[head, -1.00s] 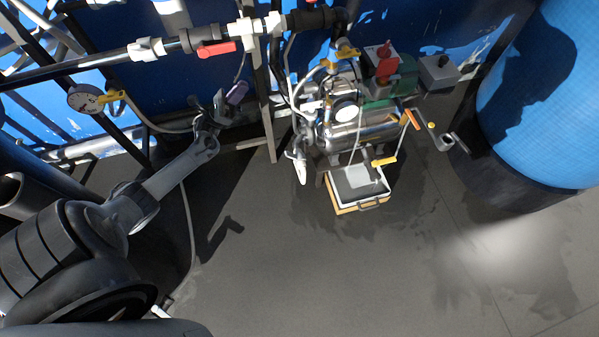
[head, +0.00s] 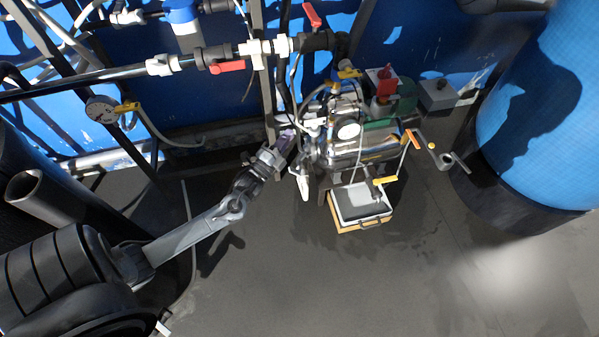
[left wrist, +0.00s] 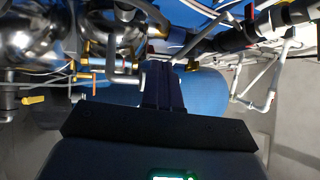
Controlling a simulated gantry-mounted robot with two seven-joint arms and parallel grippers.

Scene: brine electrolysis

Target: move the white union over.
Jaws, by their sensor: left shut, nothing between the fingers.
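White fittings sit on the dark pipe at the top of the head view: one at the left (head: 160,65) and a pair at the middle (head: 258,48). I cannot tell which of them is the white union. My left gripper (head: 287,138) is shut and empty, below the middle pair and just left of the steel pump unit. Its dark fingers also show in the left wrist view (left wrist: 160,80), pointing toward the steel parts and hoses. My right gripper is not in view.
The steel pump unit (head: 362,145) stands right of my gripper, with a white tray (head: 345,217) below it. Red-handled valves (head: 228,66) and a gauge (head: 101,109) are on the pipework. A large blue tank (head: 545,110) stands at right. The front floor is clear.

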